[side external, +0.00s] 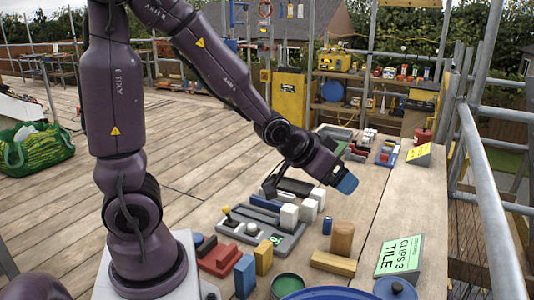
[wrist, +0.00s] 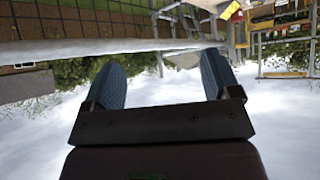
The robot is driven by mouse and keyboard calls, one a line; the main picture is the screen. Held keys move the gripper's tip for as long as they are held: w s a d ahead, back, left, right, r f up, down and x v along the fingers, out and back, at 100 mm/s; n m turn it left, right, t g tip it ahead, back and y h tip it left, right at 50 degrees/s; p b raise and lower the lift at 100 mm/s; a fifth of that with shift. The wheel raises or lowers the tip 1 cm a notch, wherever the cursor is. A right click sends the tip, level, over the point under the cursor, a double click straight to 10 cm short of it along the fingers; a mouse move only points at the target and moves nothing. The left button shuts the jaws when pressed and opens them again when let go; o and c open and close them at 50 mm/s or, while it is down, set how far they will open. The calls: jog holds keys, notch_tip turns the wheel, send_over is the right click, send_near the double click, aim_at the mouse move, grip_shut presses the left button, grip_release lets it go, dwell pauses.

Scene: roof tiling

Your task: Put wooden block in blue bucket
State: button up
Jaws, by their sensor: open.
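My gripper (side external: 346,183) is above the right part of the work table, with its blue fingertips pointing right. In the wrist view my gripper (wrist: 165,80) has its two blue fingers wide apart with nothing between them. A tan wooden block (side external: 333,263) lies flat on the table, below my gripper and toward the camera. A brown rounded wooden piece (side external: 342,238) stands upright just behind it. At the bottom edge is a blue round rim (side external: 318,294), perhaps the blue bucket; most of it is cut off. My gripper touches none of these.
A green sign (side external: 399,257) and a blue round object (side external: 395,289) are at right. Scaffold rails (side external: 490,200) run along the right side.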

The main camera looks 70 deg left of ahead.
jog(key=s+d+r+g, duration=0.1)
jog(key=s+d+r, duration=0.1)
jog(key=s+r, duration=0.3)
jog(key=shift+s+d+m+g+h, duration=0.15)
jog(key=shift+d+m+g+h, duration=0.15)
jog(key=shift+o, duration=0.4)
jog(key=s+d+r+g, duration=0.1)
jog(key=s+r, duration=0.1)
jog(key=s, duration=0.2)
jog(key=s+d+r+m+g, duration=0.1)
jog(key=s, duration=0.4)
jog(key=shift+s+d+r+g+h, duration=0.25)
jog(key=shift+s+r+g+h, duration=0.05)
jog(key=shift+r+h, duration=0.1)
jog(key=shift+s, duration=0.4)
